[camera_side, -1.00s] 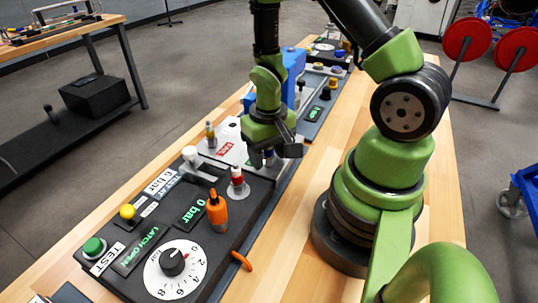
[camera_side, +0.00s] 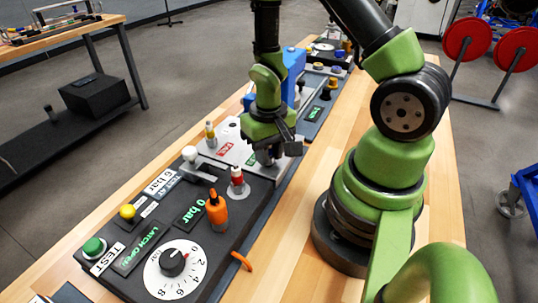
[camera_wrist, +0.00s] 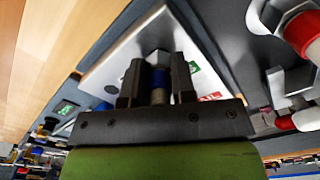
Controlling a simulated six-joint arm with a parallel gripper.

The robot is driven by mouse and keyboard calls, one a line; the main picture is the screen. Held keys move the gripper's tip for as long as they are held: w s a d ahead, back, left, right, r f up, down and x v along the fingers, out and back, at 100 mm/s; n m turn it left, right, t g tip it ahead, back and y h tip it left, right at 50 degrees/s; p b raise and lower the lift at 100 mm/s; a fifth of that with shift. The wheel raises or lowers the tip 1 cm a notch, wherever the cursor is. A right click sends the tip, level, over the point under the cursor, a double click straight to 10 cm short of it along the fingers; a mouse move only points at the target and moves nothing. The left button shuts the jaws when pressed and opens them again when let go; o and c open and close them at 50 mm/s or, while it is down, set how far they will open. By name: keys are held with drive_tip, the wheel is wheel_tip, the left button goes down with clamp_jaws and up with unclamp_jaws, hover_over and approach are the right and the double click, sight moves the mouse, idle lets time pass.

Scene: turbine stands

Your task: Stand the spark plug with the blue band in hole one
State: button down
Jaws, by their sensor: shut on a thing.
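The spark plug with the blue band (camera_wrist: 159,78) is between the two fingers of my gripper (camera_wrist: 158,90) in the wrist view. In the side view my gripper (camera_side: 268,156) is over the near right part of a white plate (camera_side: 229,141), and the plug is mostly hidden by the fingers. I cannot tell whether the plug touches the plate. Hole one cannot be made out.
A yellow-banded plug (camera_side: 210,133) stands at the plate's left. A red-banded plug (camera_side: 237,178) stands upright in a fitting on the dark test panel (camera_side: 150,245). A white-knobbed clamp (camera_side: 192,160) and an orange-handled tool (camera_side: 217,210) are close by. A blue block (camera_side: 294,62) stands behind.

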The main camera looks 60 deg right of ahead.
drive_tip(key=shift+r, duration=0.55)
drive_tip(key=shift+r, duration=1.9)
drive_tip(key=w+d+r, duration=0.1)
drive_tip(key=w+d, duration=0.4)
drive_tip(key=w, duration=0.2)
drive_tip(key=w+d+r, duration=0.2)
drive_tip(key=w+d, duration=0.2)
drive_tip(key=w, duration=0.4)
drive_tip(key=shift+s+f, duration=0.2)
drive_tip(key=shift+f, duration=2.2)
drive_tip(key=shift+f, duration=0.6)
drive_tip(key=shift+f, duration=0.35)
drive_tip(key=shift+f, duration=0.45)
